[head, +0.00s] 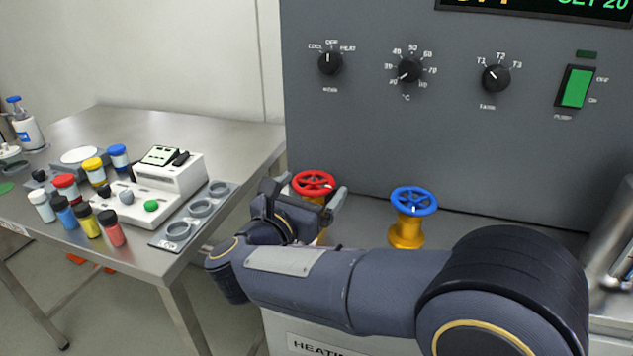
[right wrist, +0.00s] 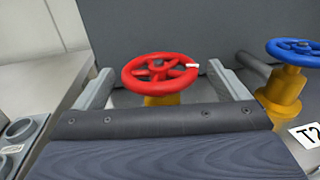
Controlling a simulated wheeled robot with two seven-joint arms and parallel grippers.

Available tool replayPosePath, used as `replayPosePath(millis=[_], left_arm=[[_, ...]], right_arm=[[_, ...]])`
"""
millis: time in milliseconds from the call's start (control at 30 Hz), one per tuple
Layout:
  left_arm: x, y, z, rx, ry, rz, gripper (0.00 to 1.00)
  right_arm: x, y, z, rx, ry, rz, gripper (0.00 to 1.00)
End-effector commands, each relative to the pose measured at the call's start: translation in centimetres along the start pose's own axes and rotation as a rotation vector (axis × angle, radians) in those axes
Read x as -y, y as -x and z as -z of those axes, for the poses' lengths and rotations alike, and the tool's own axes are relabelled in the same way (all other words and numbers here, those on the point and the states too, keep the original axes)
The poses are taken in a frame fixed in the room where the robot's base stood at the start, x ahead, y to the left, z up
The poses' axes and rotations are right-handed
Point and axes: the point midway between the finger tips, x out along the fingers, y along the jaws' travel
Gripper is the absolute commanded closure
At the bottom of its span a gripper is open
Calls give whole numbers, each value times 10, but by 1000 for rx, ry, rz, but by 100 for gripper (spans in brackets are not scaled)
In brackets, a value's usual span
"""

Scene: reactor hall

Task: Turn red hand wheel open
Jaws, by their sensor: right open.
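The red hand wheel (head: 314,183) sits on a yellow valve body in front of the grey panel. In the right wrist view the red hand wheel (right wrist: 160,73) shows between the two open fingers, with a white mark on its right rim. My right gripper (head: 308,192) is open around the wheel, one finger on each side. In the right wrist view the fingers of my right gripper (right wrist: 164,86) stand apart from the rim, with gaps on both sides. The lower valve body is partly hidden by my gripper. My left gripper is not in view.
A blue hand wheel (head: 413,199) on a yellow valve stands to the right; it also shows in the right wrist view (right wrist: 295,50). The grey panel (head: 370,150) with knobs and a green switch rises behind. A steel table (head: 240,140) with bottles and a device is at left.

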Motion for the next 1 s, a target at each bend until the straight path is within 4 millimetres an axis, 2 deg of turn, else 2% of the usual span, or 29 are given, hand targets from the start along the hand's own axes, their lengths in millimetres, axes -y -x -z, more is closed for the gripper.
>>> replayPosePath(millis=[100,200,500,833,867,1000], left_arm=[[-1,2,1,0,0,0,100],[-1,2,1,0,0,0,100],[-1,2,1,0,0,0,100],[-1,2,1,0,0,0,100],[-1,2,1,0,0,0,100],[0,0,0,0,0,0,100]], right_arm=[[0,-16,0,0,0,1,6],[0,-22,0,0,1,-1,6],[0,-26,0,-1,1,-2,6],[0,-25,0,-1,0,-2,48],[0,-25,0,-1,0,-2,51],[0,-25,1,-1,0,-7,51]])
